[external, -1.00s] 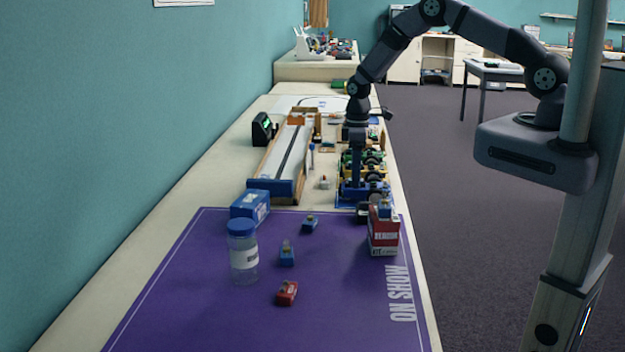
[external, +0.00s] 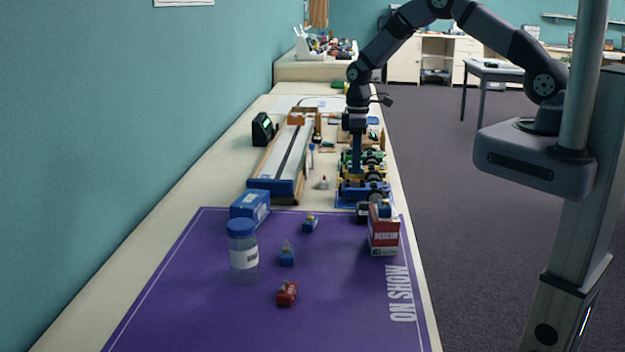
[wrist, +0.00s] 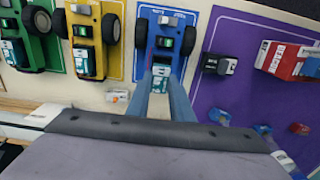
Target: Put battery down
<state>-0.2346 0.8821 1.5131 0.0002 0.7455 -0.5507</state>
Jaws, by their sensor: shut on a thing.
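My gripper (external: 357,172) points down over the row of toy cars in the external view. In the wrist view its fingers (wrist: 162,98) are shut on a small teal-and-white battery (wrist: 160,78). The battery is at the near end of the blue car (wrist: 165,40); I cannot tell whether it touches the car. The blue car also shows in the external view (external: 363,192). The yellow car (wrist: 96,35) and green car (wrist: 38,35) stand beside it, each with a teal-and-white battery in it. The fingertips are partly hidden among the cars in the external view.
A small dark block (wrist: 219,64) and a red-and-white box (wrist: 287,60) stand right of the blue car. The purple mat (external: 200,320) holds a blue-lidded jar (external: 243,255), a blue box (external: 250,206) and small cars. A track (external: 285,160) lies left of the car row.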

